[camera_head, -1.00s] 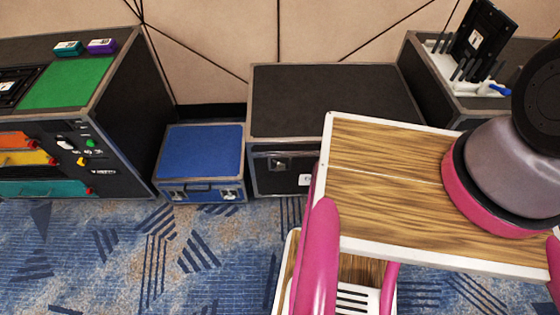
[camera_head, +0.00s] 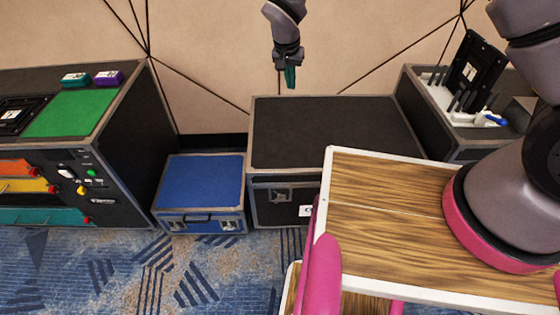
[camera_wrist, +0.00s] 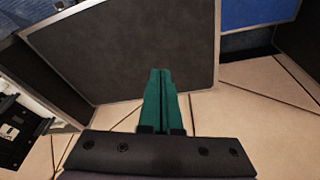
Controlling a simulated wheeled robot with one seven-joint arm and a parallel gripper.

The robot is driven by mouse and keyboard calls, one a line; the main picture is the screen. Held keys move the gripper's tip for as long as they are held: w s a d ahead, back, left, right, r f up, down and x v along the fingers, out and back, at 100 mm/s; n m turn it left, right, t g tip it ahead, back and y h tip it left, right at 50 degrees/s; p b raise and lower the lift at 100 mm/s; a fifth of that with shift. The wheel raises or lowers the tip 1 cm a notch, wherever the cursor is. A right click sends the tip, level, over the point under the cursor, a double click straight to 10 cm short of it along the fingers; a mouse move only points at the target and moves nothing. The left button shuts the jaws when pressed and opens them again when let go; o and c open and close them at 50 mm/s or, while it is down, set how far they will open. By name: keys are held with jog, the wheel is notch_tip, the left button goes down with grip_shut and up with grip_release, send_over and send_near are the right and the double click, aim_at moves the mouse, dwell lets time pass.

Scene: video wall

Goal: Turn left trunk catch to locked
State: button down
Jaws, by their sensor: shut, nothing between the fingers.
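A black trunk (camera_head: 335,130) with grey edges stands against the wall in the head view, lid shut. A metal catch (camera_head: 279,194) shows at the left of its front; the right part of the front is hidden behind my wooden tray top. A smaller blue case (camera_head: 203,182) stands to its left, with a left catch (camera_head: 177,226) and a right catch (camera_head: 228,226) on its front. My gripper (camera_head: 290,78) hangs near the wall above the black trunk's back edge, apart from the catches. In the wrist view its green fingers (camera_wrist: 161,75) are together and empty, before the trunk lid (camera_wrist: 115,50).
A black case with a green top panel (camera_head: 72,108) and coloured drawers stands at the left. At the right, another case (camera_head: 438,125) holds a tilted black panel (camera_head: 475,66) and tools. Patterned carpet (camera_head: 150,270) lies clear in front.

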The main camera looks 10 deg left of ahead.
jog(key=s+a+f+n, duration=0.1)
jog(key=s+a+f, duration=0.25)
jog(key=f, duration=0.45)
jog(key=s+a+f+n, duration=0.15)
jog(key=s+f, duration=0.25)
jog(key=f, duration=0.4)
jog(key=n+t+h, duration=0.1)
send_near(282, 196)
jog(key=x, duration=0.5)
jog(key=shift+a, duration=0.2)
jog(key=shift+d+f, duration=0.3)
jog(key=shift+f, duration=0.15)
jog(key=shift+w+d+f, duration=0.1)
jog(key=shift+d, duration=0.05)
